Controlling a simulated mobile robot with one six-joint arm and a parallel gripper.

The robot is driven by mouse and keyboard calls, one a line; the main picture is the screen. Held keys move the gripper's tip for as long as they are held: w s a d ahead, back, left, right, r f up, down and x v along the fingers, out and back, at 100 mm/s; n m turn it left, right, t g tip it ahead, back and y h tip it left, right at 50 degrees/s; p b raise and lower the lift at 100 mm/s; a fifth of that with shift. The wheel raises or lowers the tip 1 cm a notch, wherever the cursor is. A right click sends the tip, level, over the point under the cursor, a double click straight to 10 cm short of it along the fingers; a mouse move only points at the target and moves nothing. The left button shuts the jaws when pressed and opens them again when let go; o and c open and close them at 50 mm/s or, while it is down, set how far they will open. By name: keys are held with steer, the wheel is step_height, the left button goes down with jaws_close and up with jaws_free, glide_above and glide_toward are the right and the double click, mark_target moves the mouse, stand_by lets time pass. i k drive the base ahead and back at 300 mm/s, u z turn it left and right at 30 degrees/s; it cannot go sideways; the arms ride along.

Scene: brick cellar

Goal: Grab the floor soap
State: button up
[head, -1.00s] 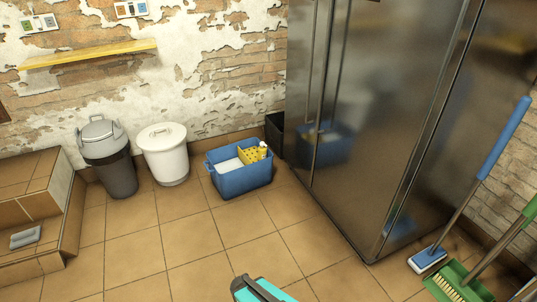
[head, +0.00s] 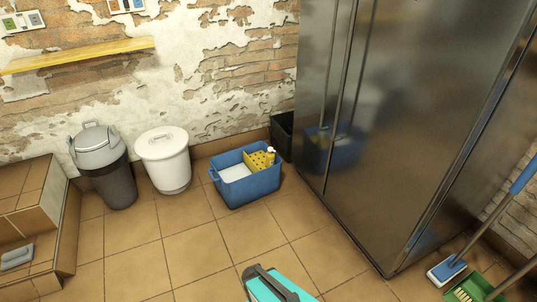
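A small yellow bottle with a white top (head: 270,154) stands in the blue tub (head: 252,188) on the floor, and it may be the floor soap. No label is readable, and its lower part is hidden by the tub wall. A yellow, hole-dotted piece (head: 257,161) sits beside it in the tub, next to a white area. My gripper's fingers are not in view. Only a teal and dark grey part, which looks like mine, shows at the bottom edge, well in front of the tub.
A white lidded bin (head: 165,160) and a grey lidded bin (head: 103,165) stand left of the tub. A black bin (head: 283,136) is behind it at right. A large metal cabinet (head: 400,110) blocks the right side. Tiled floor (head: 200,245) before the tub is clear.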

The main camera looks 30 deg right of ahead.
mark_target(270, 159)
steer(key=u, duration=0.15)
steer(key=i, duration=1.05)
steer(key=u, duration=0.45)
